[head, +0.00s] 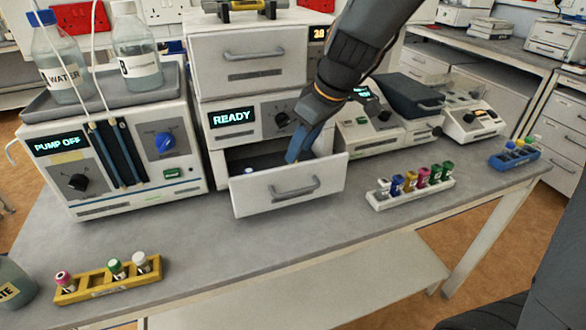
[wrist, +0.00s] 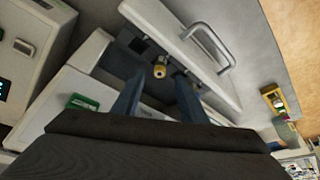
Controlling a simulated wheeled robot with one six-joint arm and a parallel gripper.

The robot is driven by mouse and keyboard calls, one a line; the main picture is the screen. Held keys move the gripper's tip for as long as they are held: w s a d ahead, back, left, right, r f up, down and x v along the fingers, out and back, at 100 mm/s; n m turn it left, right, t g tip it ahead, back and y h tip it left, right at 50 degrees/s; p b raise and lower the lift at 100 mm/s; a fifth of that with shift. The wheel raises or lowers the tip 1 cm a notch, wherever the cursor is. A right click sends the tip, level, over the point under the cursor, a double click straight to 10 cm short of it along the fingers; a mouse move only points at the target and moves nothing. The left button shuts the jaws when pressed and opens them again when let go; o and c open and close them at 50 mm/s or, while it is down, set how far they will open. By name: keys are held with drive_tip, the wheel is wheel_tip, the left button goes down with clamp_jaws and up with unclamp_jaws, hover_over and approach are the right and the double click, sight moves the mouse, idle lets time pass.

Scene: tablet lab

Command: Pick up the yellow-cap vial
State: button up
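A vial with a yellow cap (wrist: 160,69) stands inside the open drawer (head: 289,191) of the unit marked READY, seen from above in the wrist view. My gripper (wrist: 156,82) points down into the drawer. Its two blue fingers are apart, and the vial shows between and a little beyond their tips; I cannot tell the exact gap in depth. In the head view my gripper (head: 293,155) reaches behind the drawer front, and the front and my fingers hide most of the inside. A small pale thing (head: 249,170) shows at the drawer's left inside.
The drawer front with its handle stands close to my fingers, and the unit's body (head: 240,115) is behind. A white rack (head: 410,193) of several vials, a blue rack (head: 514,160) and a yellow rack (head: 108,286) stand on the bench. The front bench middle is clear.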

drive_tip(key=shift+p+x, duration=0.5)
drive_tip(key=shift+x, duration=1.7)
drive_tip(key=shift+c, duration=0.3)
clamp_jaws()
